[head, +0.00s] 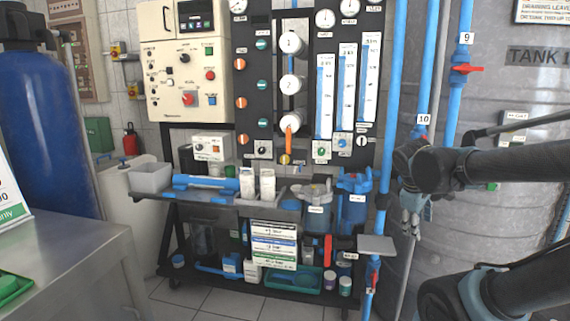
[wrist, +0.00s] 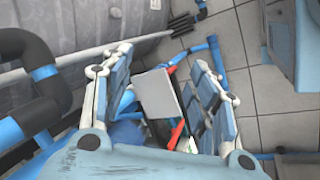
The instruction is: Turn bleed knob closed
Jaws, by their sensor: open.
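Several small knobs sit on the rack's black panel in the head view: a green one (head: 321,150), a blue one (head: 343,143) and a black one (head: 362,141) below the flow tubes, and another black one (head: 263,150) further left. Their labels are too small to read, so I cannot tell which is the bleed knob. My gripper (head: 411,216) hangs right of the rack, below these knobs and apart from them. In the wrist view my gripper (wrist: 162,68) has its two fingers spread with nothing held between them. No panel knob is clear in the wrist view.
Blue vertical pipes (head: 393,90) stand between the panel and my arm. A large grey tank (head: 490,200) is at the right. A small grey plate (head: 376,245) juts out low beside the rack. A steel table (head: 70,255) is at the left.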

